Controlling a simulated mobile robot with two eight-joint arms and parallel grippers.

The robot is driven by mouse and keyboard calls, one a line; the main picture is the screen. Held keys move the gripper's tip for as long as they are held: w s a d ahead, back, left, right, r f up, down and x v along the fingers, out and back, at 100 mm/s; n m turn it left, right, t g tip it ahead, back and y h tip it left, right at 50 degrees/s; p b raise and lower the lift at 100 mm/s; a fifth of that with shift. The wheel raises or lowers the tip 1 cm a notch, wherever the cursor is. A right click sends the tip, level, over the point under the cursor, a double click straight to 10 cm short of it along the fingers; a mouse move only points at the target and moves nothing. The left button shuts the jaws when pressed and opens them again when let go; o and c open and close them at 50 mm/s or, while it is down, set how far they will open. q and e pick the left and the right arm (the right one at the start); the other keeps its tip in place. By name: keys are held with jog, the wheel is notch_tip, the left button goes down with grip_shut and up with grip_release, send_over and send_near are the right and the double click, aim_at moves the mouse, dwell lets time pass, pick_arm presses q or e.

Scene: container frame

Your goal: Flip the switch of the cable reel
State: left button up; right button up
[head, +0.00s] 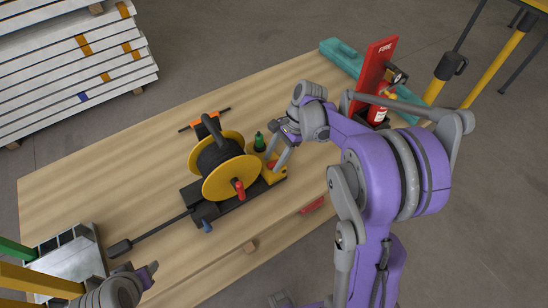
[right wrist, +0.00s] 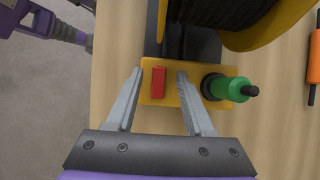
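The cable reel (head: 222,170) stands on the wooden table, with yellow flanges, black cable, a dark base and a red crank knob. In the right wrist view, the red switch (right wrist: 158,82) sits on the reel's yellow plate (right wrist: 188,95), left of a green plug (right wrist: 225,87). My right gripper (right wrist: 158,75) is open, with one finger on each side of the switch; I cannot tell whether either finger touches it. In the head view my right gripper (head: 280,153) is at the reel's right end. My left gripper (head: 145,275) is at the lower left, away from the reel, its fingers unclear.
A metal tray (head: 72,262) is at the table's left. A red fire-extinguisher stand (head: 376,75) and a teal beam (head: 345,60) are at the back right.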

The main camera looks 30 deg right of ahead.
jog(key=v, duration=1.1)
jog(key=shift+a, duration=0.15)
dwell(0.3)
jog(key=s+a+f+n+t+h, duration=0.3)
jog(key=s+a+n, duration=0.2)
jog(key=s+n, duration=0.2)
jog(key=s+a+f+n+t+h, duration=0.2)
jog(key=s+a+n+t, duration=0.1)
jog(key=s+a+n, duration=0.3)
jog(key=s+n, duration=0.2)
jog(key=n, duration=0.2)
jog(key=shift+a+f+h, duration=0.2)
jog(key=shift+f+h, duration=0.15)
jog(key=shift+h, duration=0.05)
